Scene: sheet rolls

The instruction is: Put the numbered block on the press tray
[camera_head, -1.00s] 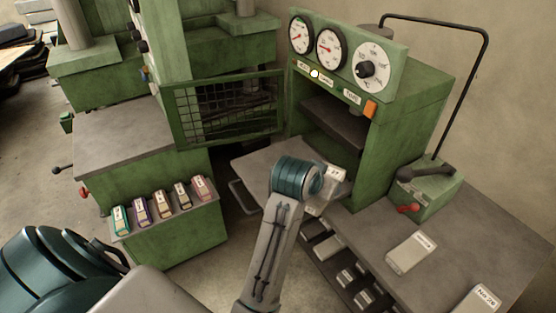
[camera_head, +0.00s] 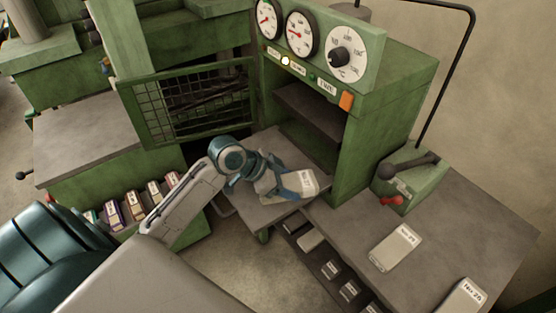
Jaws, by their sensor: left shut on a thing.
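My left gripper (camera_head: 294,185), with blue fingers, is shut on a pale grey block (camera_head: 305,178) with a white label on its top. The label is too small to read. The gripper and block are over the right front part of the grey press tray (camera_head: 272,146), which sticks out from the green press opening. I cannot tell whether the block touches the tray. My forearm comes in from the lower left. My right gripper does not show.
The green press (camera_head: 395,90) has dials above its opening. A mesh door (camera_head: 190,103) stands open at its left. Two labelled grey blocks lie on the bench (camera_head: 450,220) at right, near a lever box (camera_head: 412,180). Several coloured labelled items (camera_head: 133,204) stand at lower left.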

